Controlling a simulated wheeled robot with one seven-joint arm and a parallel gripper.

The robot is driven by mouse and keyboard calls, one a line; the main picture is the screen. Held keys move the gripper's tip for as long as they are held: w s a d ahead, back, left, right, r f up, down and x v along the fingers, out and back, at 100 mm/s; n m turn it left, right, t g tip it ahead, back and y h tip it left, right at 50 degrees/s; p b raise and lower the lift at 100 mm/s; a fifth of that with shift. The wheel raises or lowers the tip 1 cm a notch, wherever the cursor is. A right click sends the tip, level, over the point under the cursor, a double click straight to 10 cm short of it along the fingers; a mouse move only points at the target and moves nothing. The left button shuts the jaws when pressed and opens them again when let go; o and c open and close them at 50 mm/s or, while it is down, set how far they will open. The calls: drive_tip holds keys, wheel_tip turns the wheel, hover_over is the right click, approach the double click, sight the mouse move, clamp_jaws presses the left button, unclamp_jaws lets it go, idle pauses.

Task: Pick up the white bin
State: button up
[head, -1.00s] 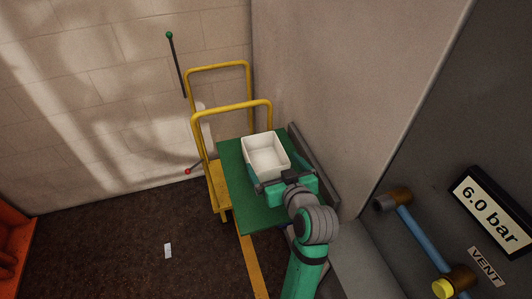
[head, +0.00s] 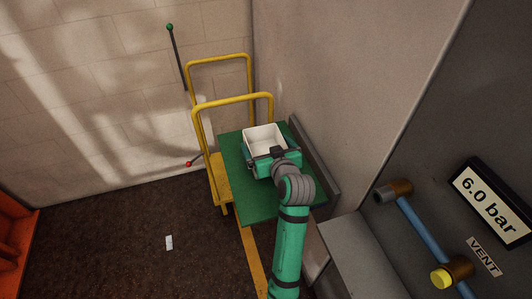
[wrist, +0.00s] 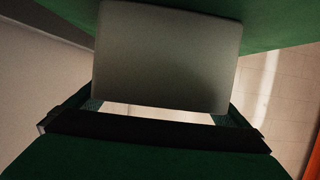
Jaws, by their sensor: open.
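The white bin (head: 264,136) stands upright and looks empty on the green table top (head: 240,205) in the head view. My gripper (head: 271,163) is at the bin's near side, with a green finger to its left and another to its right. In the wrist view the bin's wall (wrist: 168,55) fills the middle, shaded grey. My open gripper (wrist: 160,108) spans the bin's width there, one finger at each side. I cannot tell whether the fingers touch the bin. The bin's lower near side is hidden by my gripper in the head view.
A yellow-railed cart (head: 232,101) stands just behind and left of the table. A grey panel (head: 340,90) rises close on the right. Blue pipework (head: 427,239) and a 6.0 bar display (head: 492,203) are at far right. The dark floor (head: 110,245) at left is mostly clear.

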drive_tip(key=c, duration=0.9)
drive_tip(key=shift+r, duration=0.15)
